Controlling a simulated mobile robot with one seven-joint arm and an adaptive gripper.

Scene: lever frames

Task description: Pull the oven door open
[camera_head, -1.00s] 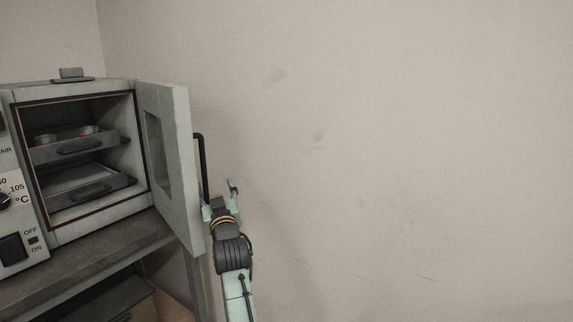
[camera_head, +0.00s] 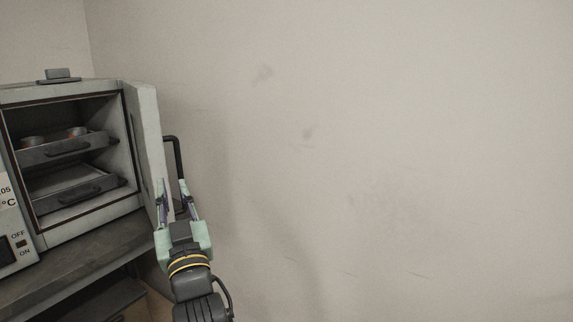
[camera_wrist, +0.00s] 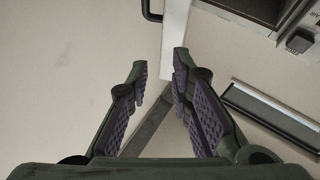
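The oven (camera_head: 80,235) stands at the left of the head view with its chamber exposed. Its pale door (camera_head: 148,150) is swung wide open and shows narrow, nearly edge-on. The black bar handle (camera_head: 175,150) sticks out on the door's right side; its lower part is partly hidden by my gripper. My gripper (camera_head: 173,187) is open, its fingers pointing up by the door and handle. In the wrist view my gripper (camera_wrist: 158,65) is open with nothing between its pads; the door (camera_wrist: 175,30) and a bit of handle (camera_wrist: 151,10) lie beyond the fingertips.
Two trays (camera_head: 70,150) with dark handles sit inside the oven; small cups are on the upper one. The oven rests on a grey bench (camera_head: 100,250) with a shelf below. A bare wall (camera_head: 400,150) fills the right side.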

